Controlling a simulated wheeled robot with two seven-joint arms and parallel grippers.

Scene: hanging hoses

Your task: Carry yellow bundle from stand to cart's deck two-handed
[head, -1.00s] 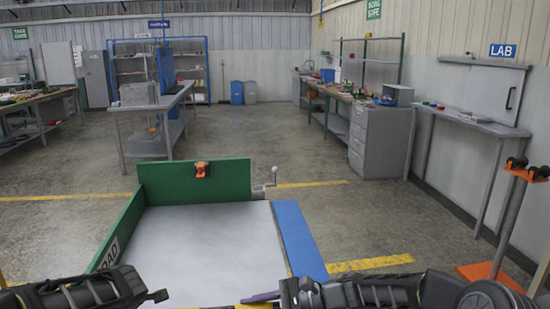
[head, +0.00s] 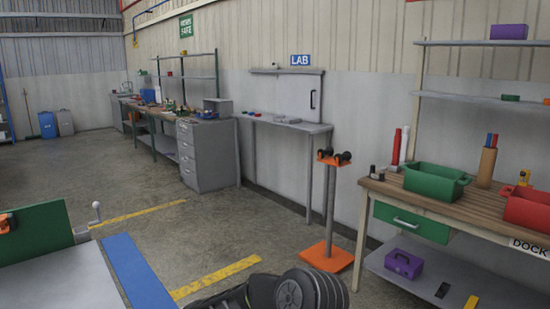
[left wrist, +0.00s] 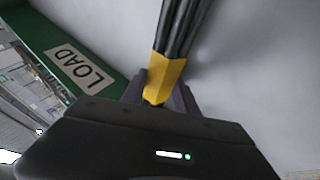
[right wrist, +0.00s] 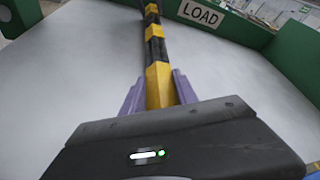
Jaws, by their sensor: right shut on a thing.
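The bundle of dark hoses with yellow bands shows in the left wrist view (left wrist: 166,75) and the right wrist view (right wrist: 154,50). It lies over the cart's pale deck (right wrist: 65,75); whether it touches the deck I cannot tell. My right gripper (right wrist: 155,92) is shut on a yellow part of the bundle. My left gripper (left wrist: 160,95) has its purple fingers on either side of a yellow end of the bundle and looks open. In the head view the deck (head: 65,285) is at the lower left; both grippers and the bundle are out of that view.
Green cart walls (head: 35,232) edge the deck, one with a LOAD sign (right wrist: 201,14). An orange-based stand (head: 326,256) with a forked top is to the right, its top empty. A workbench (head: 440,210) with bins is beyond it. Open floor lies between cart and wall.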

